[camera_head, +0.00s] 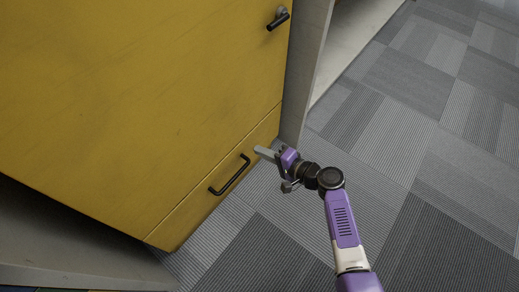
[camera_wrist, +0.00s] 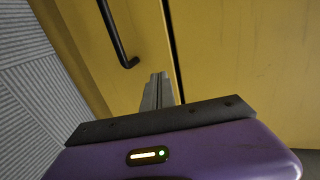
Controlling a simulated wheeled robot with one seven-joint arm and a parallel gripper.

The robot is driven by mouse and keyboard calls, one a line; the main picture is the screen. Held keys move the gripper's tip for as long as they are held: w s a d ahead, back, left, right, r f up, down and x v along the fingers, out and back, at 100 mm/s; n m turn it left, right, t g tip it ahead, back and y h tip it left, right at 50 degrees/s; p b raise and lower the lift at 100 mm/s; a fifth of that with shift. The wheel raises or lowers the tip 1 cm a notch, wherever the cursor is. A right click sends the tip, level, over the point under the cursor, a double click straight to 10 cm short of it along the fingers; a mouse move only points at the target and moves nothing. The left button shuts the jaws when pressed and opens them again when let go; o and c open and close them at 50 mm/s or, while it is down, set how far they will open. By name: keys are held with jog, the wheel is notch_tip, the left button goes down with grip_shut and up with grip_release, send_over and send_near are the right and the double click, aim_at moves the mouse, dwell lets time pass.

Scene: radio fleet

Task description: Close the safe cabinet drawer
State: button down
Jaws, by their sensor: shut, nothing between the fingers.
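The yellow safe cabinet (camera_head: 130,90) fills the left of the head view. Its drawer (camera_head: 190,215) is at the bottom, with a black bar handle (camera_head: 230,175). A thin dark seam runs between the drawer and the door above; I cannot tell whether the drawer front stands out a little. My gripper (camera_head: 259,151) is shut and empty, close to the drawer front on the handle's right. In the wrist view my gripper's fingertips (camera_wrist: 159,78) point at the drawer front (camera_wrist: 135,45), beside the handle (camera_wrist: 116,38) and near the dark gap; contact is unclear.
A black door handle (camera_head: 278,20) sits at the cabinet's upper right. A grey panel (camera_head: 304,75) stands along the cabinet's right side. A grey board (camera_head: 70,255) lies at lower left. The grey carpet floor (camera_head: 410,110) is clear on the right.

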jog(key=p+v, duration=0.3)
jog(key=v, duration=0.6)
jog(key=shift+d, duration=0.25)
jog(key=shift+s+r, duration=0.1)
